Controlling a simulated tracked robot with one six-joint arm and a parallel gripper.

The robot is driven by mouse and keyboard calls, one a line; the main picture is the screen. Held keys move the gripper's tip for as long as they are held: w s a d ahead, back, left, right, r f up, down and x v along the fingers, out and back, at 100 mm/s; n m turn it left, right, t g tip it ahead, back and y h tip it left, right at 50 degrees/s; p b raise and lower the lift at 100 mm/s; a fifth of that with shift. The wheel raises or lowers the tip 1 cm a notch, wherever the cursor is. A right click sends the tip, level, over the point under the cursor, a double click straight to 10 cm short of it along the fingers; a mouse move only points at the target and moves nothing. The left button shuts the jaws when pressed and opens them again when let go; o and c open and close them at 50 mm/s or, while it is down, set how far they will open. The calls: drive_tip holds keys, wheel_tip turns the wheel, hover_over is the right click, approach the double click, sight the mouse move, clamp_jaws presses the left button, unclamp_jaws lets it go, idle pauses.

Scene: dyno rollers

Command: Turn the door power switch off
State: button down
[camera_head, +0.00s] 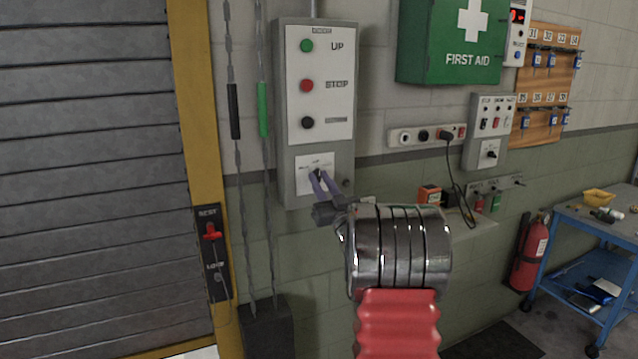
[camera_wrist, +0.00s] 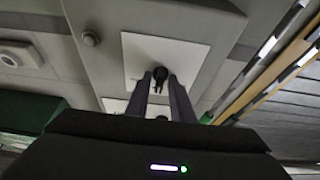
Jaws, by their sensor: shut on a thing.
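The door control box (camera_head: 282,110) is a grey wall box with a white panel carrying a green UP button (camera_head: 307,46), a red STOP button (camera_head: 306,86) and a black button (camera_head: 308,123). Below them, a small white plate (camera_head: 305,187) holds the black power switch (camera_head: 318,173). My gripper (camera_head: 320,182) reaches the plate from the lower right, its fingers shut on the switch knob. The wrist view shows the dark knob (camera_wrist: 160,75) between the two finger tips (camera_wrist: 160,84). The fingers partly hide the knob and the plate's markings.
A roller door (camera_head: 90,180) with a yellow frame is at left. Two hanging chains (camera_head: 235,110) run close beside the box. A socket strip (camera_head: 427,136), a smaller switch box (camera_head: 489,130) and a fire extinguisher (camera_head: 529,255) are to the right. A blue cart (camera_head: 570,270) stands far right.

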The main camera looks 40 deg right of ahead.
drive_tip(key=c, duration=1.8)
unclamp_jaws()
drive_tip(key=shift+c, duration=0.2)
drive_tip(key=v, duration=1.3)
drive_tip(key=shift+s+a+f, duration=0.2)
drive_tip(key=shift+s, duration=0.1)
